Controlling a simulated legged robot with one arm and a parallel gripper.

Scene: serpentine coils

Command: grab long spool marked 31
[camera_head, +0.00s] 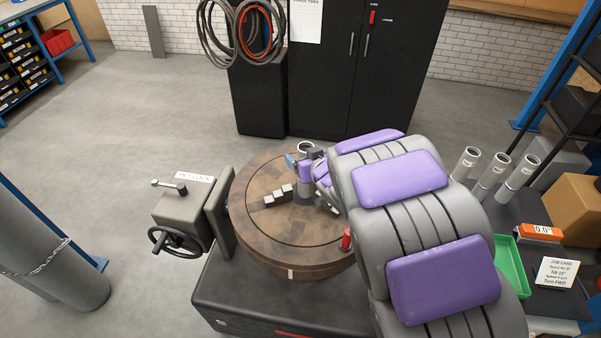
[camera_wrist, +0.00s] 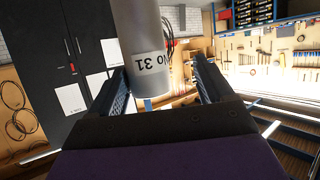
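A grey cylindrical spool (camera_wrist: 141,32) marked "No 31" lies between the fingers of my gripper (camera_wrist: 160,75) in the wrist view. Its label (camera_wrist: 151,63) reads upside down. One end shows just above the palm and the other runs out of the top of the picture. The left finger is close to the spool; a gap shows before the right finger. In the head view my gripper is small and partly hidden by my arm, over the round turntable (camera_head: 250,215). A pale ring (camera_head: 306,147) shows there; I cannot tell whether it is the spool's end.
Three grey tubes (camera_head: 493,172) stand on the dark bench at right, near a green tray (camera_head: 508,265) and an orange display (camera_head: 537,231). A handwheel unit (camera_head: 180,220) adjoins the turntable. Black cabinets (camera_head: 365,70) stand behind. Floor at left is mostly clear.

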